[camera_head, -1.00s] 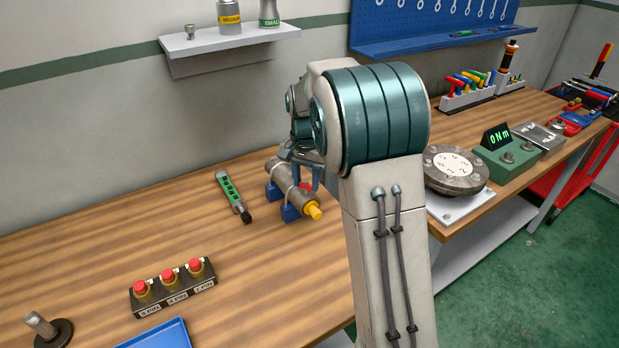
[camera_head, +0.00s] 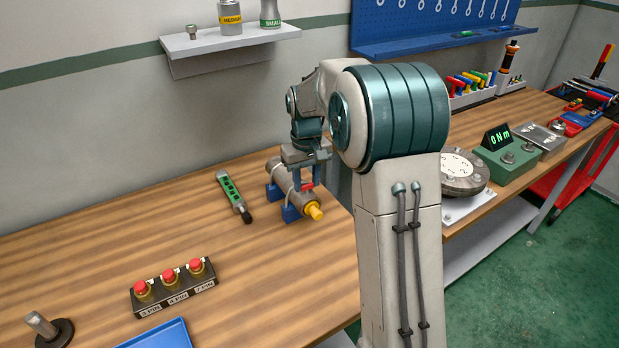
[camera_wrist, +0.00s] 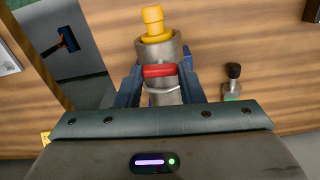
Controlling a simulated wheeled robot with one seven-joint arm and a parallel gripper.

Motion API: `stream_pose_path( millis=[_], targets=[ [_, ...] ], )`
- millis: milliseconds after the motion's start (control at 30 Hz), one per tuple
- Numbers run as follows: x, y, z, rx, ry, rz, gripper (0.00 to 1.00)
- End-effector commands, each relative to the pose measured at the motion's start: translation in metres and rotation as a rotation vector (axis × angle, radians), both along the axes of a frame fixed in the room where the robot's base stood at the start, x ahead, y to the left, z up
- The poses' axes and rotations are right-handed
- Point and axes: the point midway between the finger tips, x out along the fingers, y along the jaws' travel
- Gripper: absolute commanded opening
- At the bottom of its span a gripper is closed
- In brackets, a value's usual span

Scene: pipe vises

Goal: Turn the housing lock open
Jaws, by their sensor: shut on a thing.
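The housing (camera_head: 281,181) is a grey-brown metal cylinder with a yellow end plug (camera_head: 314,211). It lies on blue supports (camera_head: 290,213) on the bench, and the plug also shows at the top of the wrist view (camera_wrist: 153,22). The lock is a red bar (camera_wrist: 160,71) across the housing, behind the plug. My gripper (camera_head: 306,186) reaches down over the housing. Its blue fingers stand at both ends of the red bar in the wrist view and are shut on it. The finger tips are partly hidden by the housing.
A green gauge-like tool (camera_head: 231,193) with a black end lies left of the housing. A block with red knobs (camera_head: 174,284) and a blue tray (camera_head: 162,337) are at the front left. A round flange (camera_head: 461,172) stands to the right. The bench between is clear.

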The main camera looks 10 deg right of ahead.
Motion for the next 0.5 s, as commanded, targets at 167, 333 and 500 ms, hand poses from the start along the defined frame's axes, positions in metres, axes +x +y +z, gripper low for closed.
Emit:
stream_pose_path(
  millis=[167,333,500],
  targets=[
    [0.0035,0.0001,0.0041,0.0,-0.015,0.069,0.12],
    [0.0036,0.0001,0.0042,-0.001,-0.016,0.104,0.12],
    [0.0036,-0.0001,0.0042,-0.002,-0.016,0.115,0.12]
  ],
)
